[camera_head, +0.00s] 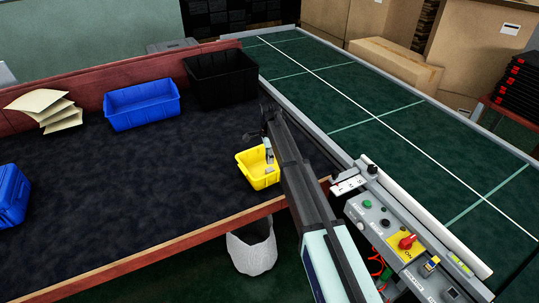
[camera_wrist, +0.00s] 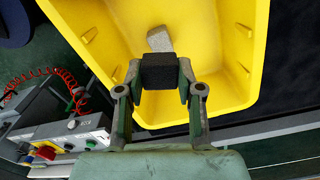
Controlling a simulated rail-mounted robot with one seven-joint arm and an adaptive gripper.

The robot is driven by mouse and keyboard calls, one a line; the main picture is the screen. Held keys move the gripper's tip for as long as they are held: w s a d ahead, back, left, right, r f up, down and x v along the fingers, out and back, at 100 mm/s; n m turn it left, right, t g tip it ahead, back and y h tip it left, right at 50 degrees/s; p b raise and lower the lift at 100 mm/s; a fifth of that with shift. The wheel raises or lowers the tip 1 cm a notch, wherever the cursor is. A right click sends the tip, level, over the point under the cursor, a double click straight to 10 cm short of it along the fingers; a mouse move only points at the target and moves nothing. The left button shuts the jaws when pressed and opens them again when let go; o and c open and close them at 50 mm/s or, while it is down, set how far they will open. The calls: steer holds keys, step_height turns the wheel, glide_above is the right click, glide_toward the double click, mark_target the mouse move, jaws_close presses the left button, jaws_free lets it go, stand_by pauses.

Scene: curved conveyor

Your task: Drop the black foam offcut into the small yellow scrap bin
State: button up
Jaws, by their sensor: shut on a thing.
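The black foam offcut (camera_wrist: 159,72) is a small dark block held between the fingertips of my gripper (camera_wrist: 159,82) in the wrist view. My gripper is shut on it. The small yellow scrap bin (camera_wrist: 251,50) lies behind the block in the wrist view, with its open inside facing the camera. A small grey piece (camera_wrist: 160,39) shows in the bin, just beyond the block. In the head view the bin (camera_head: 245,172) stands near the table's front edge, and my gripper (camera_head: 268,152) is over it. The block cannot be made out there.
A blue bin (camera_head: 143,105) and a black bin (camera_head: 222,78) stand along the table's back. Another blue bin (camera_head: 10,195) is at the left. The green conveyor (camera_head: 350,95) and a control box (camera_head: 400,240) are at the right. The dark table middle is clear.

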steer(key=o, duration=0.8)
step_height(320, 180, up, 12)
stand_by(0.3)
